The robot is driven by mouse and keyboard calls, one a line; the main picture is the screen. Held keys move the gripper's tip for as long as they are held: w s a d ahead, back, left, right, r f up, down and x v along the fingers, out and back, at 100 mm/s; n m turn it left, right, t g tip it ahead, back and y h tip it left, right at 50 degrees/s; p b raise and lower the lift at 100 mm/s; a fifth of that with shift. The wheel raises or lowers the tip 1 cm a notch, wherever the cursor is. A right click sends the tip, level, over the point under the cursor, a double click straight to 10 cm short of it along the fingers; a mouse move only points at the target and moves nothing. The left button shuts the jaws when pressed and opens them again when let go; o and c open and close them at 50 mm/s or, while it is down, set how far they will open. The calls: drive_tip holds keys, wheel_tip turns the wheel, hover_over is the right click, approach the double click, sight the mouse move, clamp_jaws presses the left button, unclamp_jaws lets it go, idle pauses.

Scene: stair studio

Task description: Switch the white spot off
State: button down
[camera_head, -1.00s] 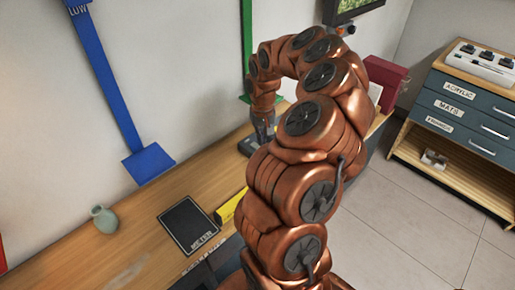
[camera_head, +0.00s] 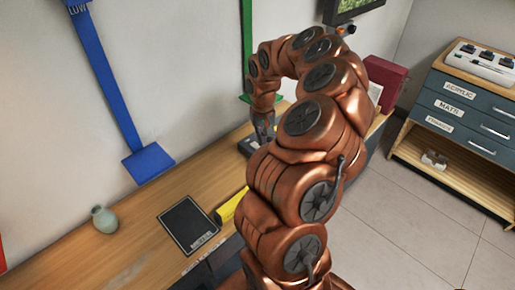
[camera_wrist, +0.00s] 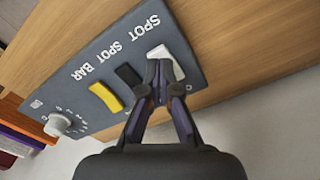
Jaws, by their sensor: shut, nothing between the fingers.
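A dark grey control panel (camera_wrist: 88,66) lies on the wooden bench in the wrist view. It carries a white rocker switch (camera_wrist: 166,62) and a black rocker switch (camera_wrist: 128,75), both beside a SPOT label, and a yellow rocker switch (camera_wrist: 106,97) beside BAR. A pale round knob (camera_wrist: 58,124) sits at its other end. My gripper (camera_wrist: 160,72) is shut and empty, its tips over or against the near part of the white switch and partly hiding it. I cannot tell if they touch. In the head view my gripper (camera_head: 264,138) points down at the panel (camera_head: 247,146).
A blue stand (camera_head: 148,163) and a green stand (camera_head: 247,50) rise along the wall. A black METER mat (camera_head: 188,224), a yellow object (camera_head: 230,207) and a pale green vase (camera_head: 104,219) are on the bench. A dark red box (camera_head: 385,80) is behind my arm.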

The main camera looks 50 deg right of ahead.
drive_tip(key=shift+f+b, duration=0.95)
drive_tip(key=shift+f, duration=0.3)
idle(0.8)
drive_tip(key=shift+r, duration=0.15)
drive_tip(key=shift+r+p, duration=0.3)
drive_tip(key=shift+r, duration=3.1)
